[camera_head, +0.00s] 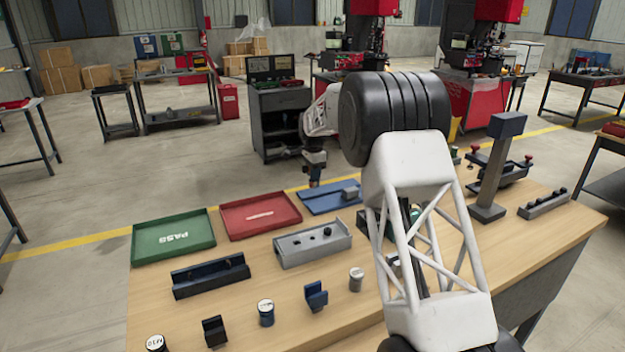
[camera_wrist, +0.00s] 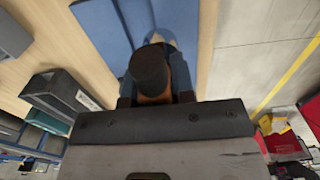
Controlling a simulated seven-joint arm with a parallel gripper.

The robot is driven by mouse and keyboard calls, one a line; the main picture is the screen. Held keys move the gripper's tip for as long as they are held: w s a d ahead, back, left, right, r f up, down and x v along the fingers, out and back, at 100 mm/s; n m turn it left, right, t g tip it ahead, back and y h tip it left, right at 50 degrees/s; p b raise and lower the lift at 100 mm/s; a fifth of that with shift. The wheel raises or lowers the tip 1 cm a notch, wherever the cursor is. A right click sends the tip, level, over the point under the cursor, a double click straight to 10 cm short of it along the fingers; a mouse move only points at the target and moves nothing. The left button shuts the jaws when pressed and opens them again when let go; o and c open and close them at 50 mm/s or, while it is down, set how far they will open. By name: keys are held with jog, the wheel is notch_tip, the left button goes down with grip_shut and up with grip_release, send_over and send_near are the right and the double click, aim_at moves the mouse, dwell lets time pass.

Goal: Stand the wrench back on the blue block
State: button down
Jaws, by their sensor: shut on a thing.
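My gripper (camera_head: 315,170) hangs over the left part of the flat blue base (camera_head: 323,201), at the back of the bench. In the wrist view it is shut on a dark, round-ended thing (camera_wrist: 151,68) with a brown part below. This seems to be the wrench, seen end-on; most of it is hidden. Blue surfaces (camera_wrist: 105,28) lie beyond it. A raised blue-grey block (camera_head: 350,193) sits on the right of the base. I cannot tell whether the held thing touches the base. A small blue notched block (camera_head: 316,296) stands at the bench front.
A green tray (camera_head: 172,237) and a red tray (camera_head: 260,215) lie left of the base. A grey fixture (camera_head: 312,245) and a dark blue rail (camera_head: 210,276) stand in front. A blue-topped post (camera_head: 494,170) rises on the right. My arm hides the bench middle.

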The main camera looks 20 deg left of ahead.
jog(key=shift+w+a, duration=0.45)
jog(key=shift+w, duration=0.3)
jog(key=shift+w, duration=0.1)
jog(key=shift+w+a, duration=0.1)
jog(key=shift+w, duration=0.05)
jog(key=shift+f, duration=1.85)
jog(key=shift+f, duration=0.15)
jog(key=c, duration=1)
grip_release()
jog(key=shift+o, duration=0.2)
notch_tip(320, 180, up, 12)
